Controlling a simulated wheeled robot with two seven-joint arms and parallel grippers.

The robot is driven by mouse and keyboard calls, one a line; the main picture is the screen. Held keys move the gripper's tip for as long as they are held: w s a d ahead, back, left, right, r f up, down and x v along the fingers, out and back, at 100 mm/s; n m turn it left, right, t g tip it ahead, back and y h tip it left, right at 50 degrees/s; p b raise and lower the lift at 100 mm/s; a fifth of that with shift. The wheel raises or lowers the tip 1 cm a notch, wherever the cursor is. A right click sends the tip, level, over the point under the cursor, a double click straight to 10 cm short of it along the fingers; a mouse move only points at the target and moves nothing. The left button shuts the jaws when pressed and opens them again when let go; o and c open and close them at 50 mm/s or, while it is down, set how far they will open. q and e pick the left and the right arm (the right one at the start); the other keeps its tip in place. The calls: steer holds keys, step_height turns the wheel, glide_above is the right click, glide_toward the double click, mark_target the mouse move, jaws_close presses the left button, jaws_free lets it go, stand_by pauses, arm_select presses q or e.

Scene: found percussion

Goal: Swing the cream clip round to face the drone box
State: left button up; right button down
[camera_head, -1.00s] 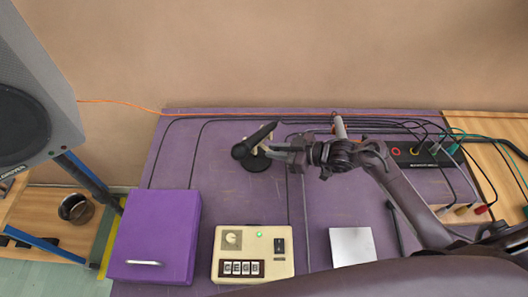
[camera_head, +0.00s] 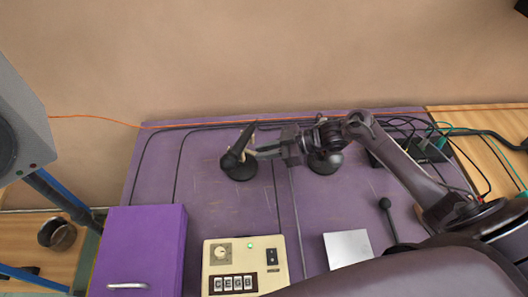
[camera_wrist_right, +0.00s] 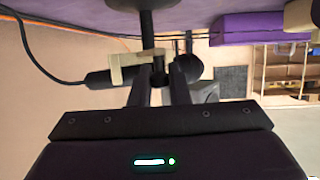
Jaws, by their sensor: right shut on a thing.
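The cream clip (camera_head: 249,141) sits on a black desk stand (camera_head: 240,172) at the back middle of the purple table and carries a black microphone (camera_head: 238,152). In the wrist view, the clip (camera_wrist_right: 137,62) shows pale against the stand's dark post. My right gripper (camera_head: 262,152) reaches in from the right and is shut on the clip; the exact contact is partly hidden by its fingers (camera_wrist_right: 160,85). The cream drone box (camera_head: 244,265), with a knob, a switch and letter tiles, lies in front of the stand. My left gripper is out of view.
A purple box (camera_head: 137,250) stands left of the drone box. A pale square plate (camera_head: 348,249) and a small dark microphone (camera_head: 386,210) lie to the right. A dark round base (camera_head: 325,164) is beneath my right wrist. Cables run along the back.

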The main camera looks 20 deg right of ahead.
steer(key=c, duration=1.4)
jaws_free()
steer(key=shift+o, duration=0.2)
step_height(320, 180, up, 20)
steer(key=b, duration=0.2)
